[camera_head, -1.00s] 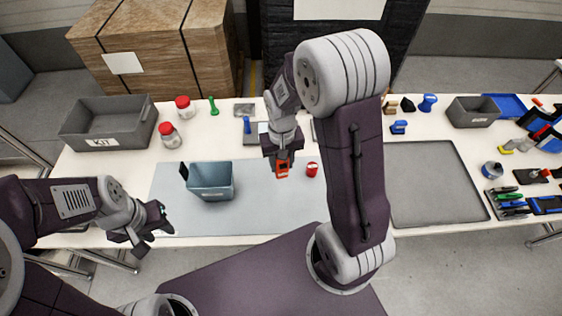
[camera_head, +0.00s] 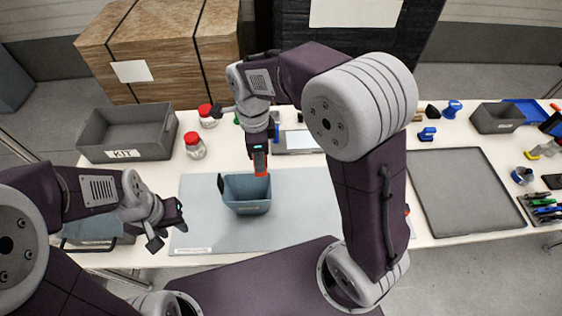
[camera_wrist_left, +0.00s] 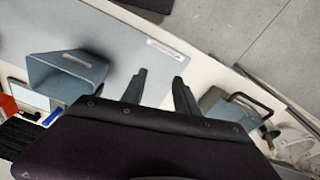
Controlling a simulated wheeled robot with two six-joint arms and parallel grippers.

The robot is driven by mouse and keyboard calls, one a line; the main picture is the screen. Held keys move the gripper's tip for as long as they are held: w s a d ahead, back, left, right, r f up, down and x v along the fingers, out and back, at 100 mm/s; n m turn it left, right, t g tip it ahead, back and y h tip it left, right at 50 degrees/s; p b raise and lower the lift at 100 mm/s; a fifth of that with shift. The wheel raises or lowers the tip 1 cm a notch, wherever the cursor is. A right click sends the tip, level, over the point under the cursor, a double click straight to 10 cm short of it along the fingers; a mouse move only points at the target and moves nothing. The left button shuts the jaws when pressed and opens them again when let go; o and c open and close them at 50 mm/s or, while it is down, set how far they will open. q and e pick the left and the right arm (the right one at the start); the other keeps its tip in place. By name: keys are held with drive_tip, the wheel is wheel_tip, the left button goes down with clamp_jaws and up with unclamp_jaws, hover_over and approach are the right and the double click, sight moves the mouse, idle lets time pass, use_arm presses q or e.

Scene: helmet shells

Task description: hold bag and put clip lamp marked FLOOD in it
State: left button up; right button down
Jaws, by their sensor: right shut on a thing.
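The blue-grey bag (camera_head: 246,208) stands open on the grey mat, with a black tab on its left rim. It also shows in the left wrist view (camera_wrist_left: 68,76). My right gripper (camera_head: 260,168) is shut on a red-orange thing (camera_head: 261,173), likely a clip lamp, over the bag's back right rim. Any marking on it is unreadable, and I cannot tell whether it touches the bag. My left gripper (camera_head: 170,228) is open and empty, left of the bag and apart from it; its two fingers also show in the left wrist view (camera_wrist_left: 160,92).
A grey KIT bin (camera_head: 125,153) and red-lidded jars (camera_head: 195,150) stand at the back left. A grey tray (camera_head: 465,190) lies to the right of my right arm. Another blue-grey container (camera_head: 95,230) is at the left front table edge. The mat (camera_head: 300,210) is clear right of the bag.

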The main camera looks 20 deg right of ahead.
use_arm(q)
drive_tip(key=shift+s+d+f, duration=0.1)
drive_tip(key=shift+d+f, duration=0.05)
drive_tip(key=shift+c, duration=0.2)
